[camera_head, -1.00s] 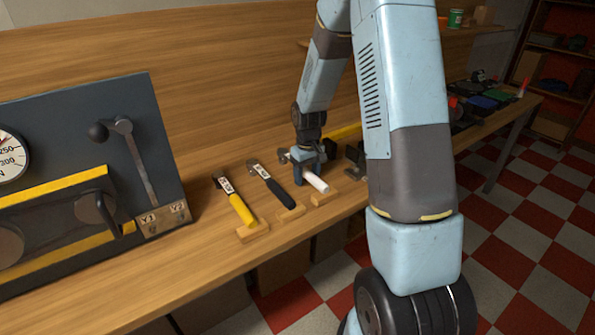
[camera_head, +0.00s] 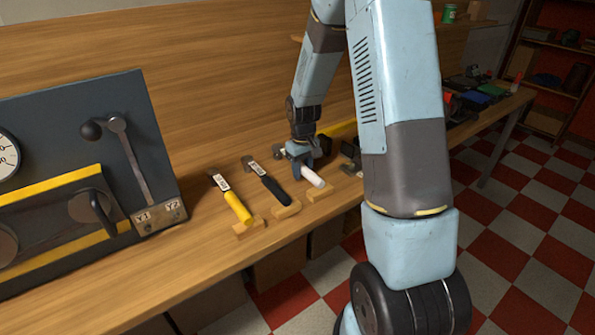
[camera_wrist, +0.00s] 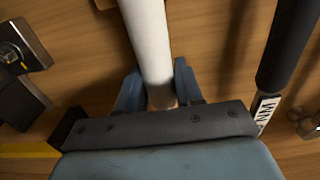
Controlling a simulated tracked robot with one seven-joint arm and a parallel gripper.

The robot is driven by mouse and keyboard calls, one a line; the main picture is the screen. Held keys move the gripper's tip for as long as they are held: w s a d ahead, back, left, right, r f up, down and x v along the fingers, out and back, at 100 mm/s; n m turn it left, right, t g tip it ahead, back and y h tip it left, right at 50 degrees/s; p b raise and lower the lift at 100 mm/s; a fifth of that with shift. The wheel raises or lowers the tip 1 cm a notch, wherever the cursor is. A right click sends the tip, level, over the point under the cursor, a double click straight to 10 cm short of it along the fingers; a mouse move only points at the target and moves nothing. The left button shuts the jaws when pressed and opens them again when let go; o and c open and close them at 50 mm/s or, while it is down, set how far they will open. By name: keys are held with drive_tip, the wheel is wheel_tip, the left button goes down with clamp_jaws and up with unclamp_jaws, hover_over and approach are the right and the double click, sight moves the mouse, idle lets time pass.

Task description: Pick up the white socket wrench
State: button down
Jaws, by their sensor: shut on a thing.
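The white socket wrench (camera_head: 312,178) is between the fingers of my gripper (camera_head: 304,163) at the bench, its white handle pointing toward the front edge. In the wrist view the white handle (camera_wrist: 149,40) runs up from between the blue fingers of my gripper (camera_wrist: 158,88), which are shut on it. The gripper hides the wrench's head end in the wrist view. I cannot tell for sure whether the wrench is clear of its wooden rest (camera_head: 319,191).
A black-handled wrench (camera_head: 270,184) and a yellow-handled wrench (camera_head: 234,202) lie to the left on wooden rests. A dark panel (camera_head: 70,110) with a lever stands further left. Dark parts (camera_head: 351,157) sit just right of my gripper. The bench front is clear.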

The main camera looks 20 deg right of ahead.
wheel_tip(320, 180, up, 3)
drive_tip(key=shift+w+f, duration=0.1)
drive_tip(key=shift+f, duration=0.1)
drive_tip(key=s+a+r, duration=0.2)
drive_tip(key=s+r, duration=0.3)
drive_tip(key=s, duration=0.1)
drive_tip(key=s+a+r, duration=0.2)
drive_tip(key=s+r, duration=0.3)
drive_tip(key=s, duration=0.2)
drive_tip(key=shift+s+a, duration=0.15)
drive_tip(key=shift+a, duration=0.25)
